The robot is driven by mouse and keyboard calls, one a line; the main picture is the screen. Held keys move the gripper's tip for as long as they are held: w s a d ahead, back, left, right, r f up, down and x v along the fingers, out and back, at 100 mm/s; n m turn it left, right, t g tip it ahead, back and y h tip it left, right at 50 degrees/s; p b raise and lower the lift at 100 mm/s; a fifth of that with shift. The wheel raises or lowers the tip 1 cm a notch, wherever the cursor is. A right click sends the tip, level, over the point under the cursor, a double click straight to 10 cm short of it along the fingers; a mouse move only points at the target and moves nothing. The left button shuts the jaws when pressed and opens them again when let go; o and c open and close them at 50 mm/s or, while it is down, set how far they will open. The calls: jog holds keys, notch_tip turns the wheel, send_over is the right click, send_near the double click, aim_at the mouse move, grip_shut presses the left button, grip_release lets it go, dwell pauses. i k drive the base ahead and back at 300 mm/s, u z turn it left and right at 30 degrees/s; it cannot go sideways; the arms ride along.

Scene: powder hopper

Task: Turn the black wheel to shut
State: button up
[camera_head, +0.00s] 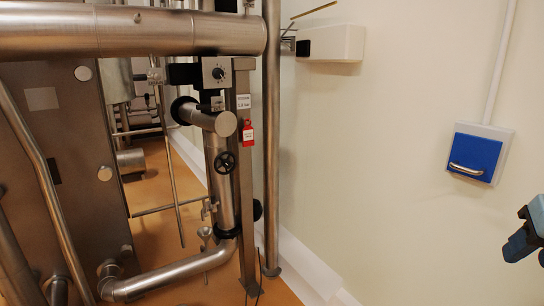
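The black wheel (225,162) is a small round handwheel with spokes. It sits on the front of a steel pipe assembly left of the picture's middle, and nothing covers it. A blue and dark part of my arm end, my gripper (522,238), shows at the right edge, cut off by the frame. It is far to the right of the wheel and does not touch it. The fingers cannot be made out clearly, and I see nothing held.
A red tag (248,133) hangs near the wheel, and a black dial (218,73) is above it. A vertical pipe (271,130) stands just right of the wheel. A blue box (475,153) is on the pale wall. The space before the wall is clear.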

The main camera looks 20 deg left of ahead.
aim_at(226, 163)
jog(key=u, duration=0.15)
jog(key=i, duration=1.15)
jog(key=u, duration=1)
jog(key=i, duration=0.7)
jog(key=u, duration=0.5)
jog(key=k, duration=0.95)
jog(key=u, duration=0.2)
jog(key=i, duration=0.95)
jog(key=z, duration=0.1)
